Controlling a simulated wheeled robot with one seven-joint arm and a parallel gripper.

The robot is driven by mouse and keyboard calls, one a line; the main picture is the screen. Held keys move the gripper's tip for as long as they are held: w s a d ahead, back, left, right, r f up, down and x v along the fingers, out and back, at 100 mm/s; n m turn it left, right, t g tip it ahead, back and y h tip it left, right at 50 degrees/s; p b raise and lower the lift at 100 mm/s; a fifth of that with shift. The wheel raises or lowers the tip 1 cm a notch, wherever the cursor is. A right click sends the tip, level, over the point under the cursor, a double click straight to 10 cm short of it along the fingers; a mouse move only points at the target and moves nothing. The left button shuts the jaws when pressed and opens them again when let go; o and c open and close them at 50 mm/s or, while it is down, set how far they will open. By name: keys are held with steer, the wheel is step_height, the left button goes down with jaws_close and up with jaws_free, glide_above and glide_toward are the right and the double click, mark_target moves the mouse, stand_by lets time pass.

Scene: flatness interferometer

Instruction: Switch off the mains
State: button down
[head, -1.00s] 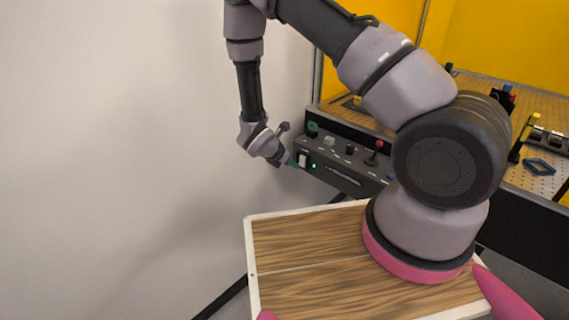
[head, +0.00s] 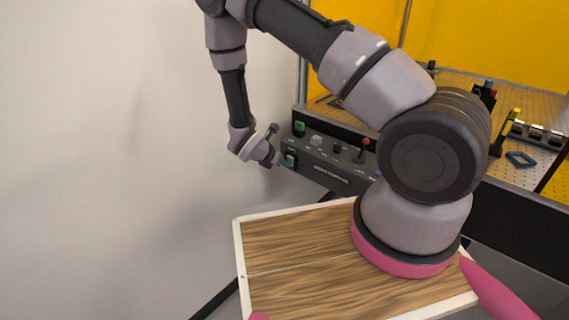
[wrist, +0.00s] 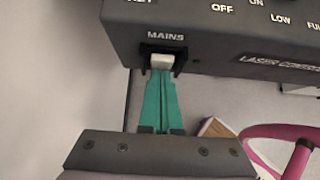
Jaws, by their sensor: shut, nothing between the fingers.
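The mains switch (wrist: 162,62) is a small white rocker in a dark frame, under the label MAINS on the front of the dark control box (wrist: 215,45). In the wrist view my gripper (wrist: 161,73) is shut and empty, its teal fingers together. The fingertips are at the lower part of the rocker and appear to touch it. In the head view my gripper (head: 288,161) is at the left end of the control box (head: 330,165), and its fingers hide the switch there. No lit lamp shows beside the switch in the head view.
The box also carries a green button (head: 299,128), a black knob (head: 337,147) and a red-topped lever (head: 363,149). Behind it is a perforated optical table (head: 510,165) with several parts. A bare pale wall (head: 110,150) is at the left.

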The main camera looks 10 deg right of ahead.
steer(key=shift+d+r, duration=0.1)
steer(key=shift+r, duration=0.75)
